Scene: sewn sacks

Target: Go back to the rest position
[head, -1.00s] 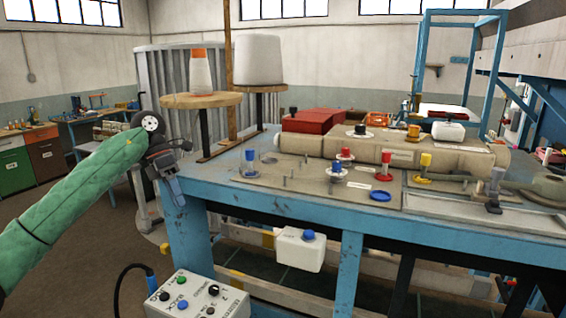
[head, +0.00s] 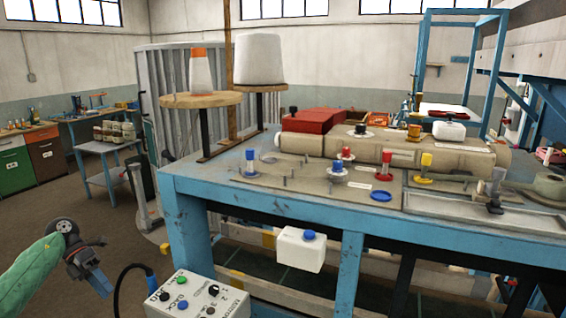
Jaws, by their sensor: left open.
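My left gripper (head: 100,262) is at the lower left in the head view, at the end of my green-sleeved arm. It is open and empty, apart from the blue table (head: 185,205) and to the left of it. It hangs over the floor, left of the white control box. My right gripper is not in view.
The blue table bears spools, pegs, a long beige roll (head: 400,153) and a red box (head: 314,121). A white control box (head: 198,298) with buttons stands at the front. A small cart (head: 108,150) with jars stands further left. Open floor (head: 80,205) lies around the left gripper.

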